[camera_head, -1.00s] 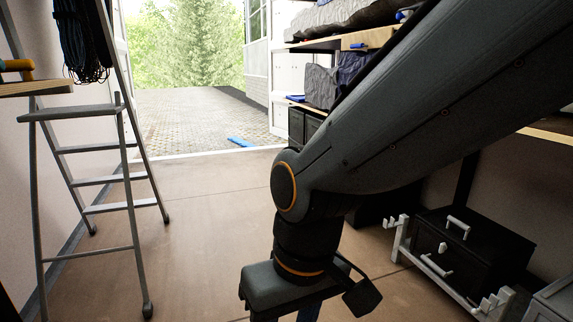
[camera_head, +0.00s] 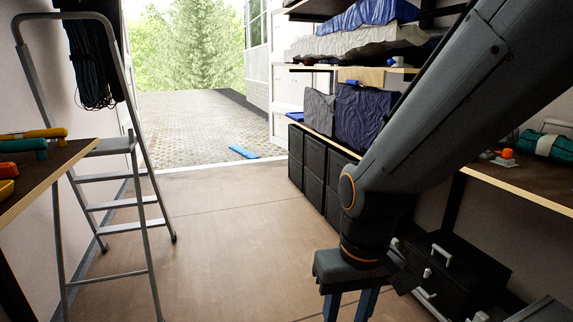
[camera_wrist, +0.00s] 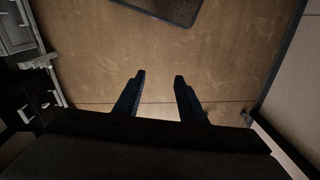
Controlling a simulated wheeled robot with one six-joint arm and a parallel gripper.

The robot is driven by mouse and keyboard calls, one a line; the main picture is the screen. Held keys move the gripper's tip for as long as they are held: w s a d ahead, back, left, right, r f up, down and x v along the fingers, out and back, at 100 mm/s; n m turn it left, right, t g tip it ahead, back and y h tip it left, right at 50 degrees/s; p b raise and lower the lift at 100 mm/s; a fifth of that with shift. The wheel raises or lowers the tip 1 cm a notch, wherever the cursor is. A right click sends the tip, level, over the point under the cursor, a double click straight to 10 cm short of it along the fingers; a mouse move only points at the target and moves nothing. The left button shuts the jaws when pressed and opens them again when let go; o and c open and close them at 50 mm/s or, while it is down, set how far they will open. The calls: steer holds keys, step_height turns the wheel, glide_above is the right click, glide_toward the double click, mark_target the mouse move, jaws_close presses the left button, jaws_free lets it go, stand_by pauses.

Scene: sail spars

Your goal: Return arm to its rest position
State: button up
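My gripper (camera_head: 349,306) hangs at the lower right of the head view, below my dark arm, pointing down at the floor. Its two blue fingers stand apart. In the wrist view the gripper (camera_wrist: 158,80) shows both fingers spread with only brown floor (camera_wrist: 215,55) between them. It is open and empty. The fingertips are cut off at the bottom edge of the head view.
A stepladder (camera_head: 135,200) stands at left beside a workbench (camera_head: 45,175) with tools. Shelves (camera_head: 345,68) with folded sails and black bins (camera_head: 313,165) line the right. A black chest (camera_head: 460,265) sits low right. The middle floor (camera_head: 220,235) is clear.

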steer(key=s+d+r+m+p, duration=0.2)
steer(key=d+r+p, duration=0.7)
steer(key=p, duration=0.3)
steer(key=shift+r+h, duration=0.3)
steer(key=shift+r, duration=0.4)
steer(key=shift+s+d, duration=0.1)
steer(key=shift+c, duration=0.7)
steer(key=shift+d, duration=0.15)
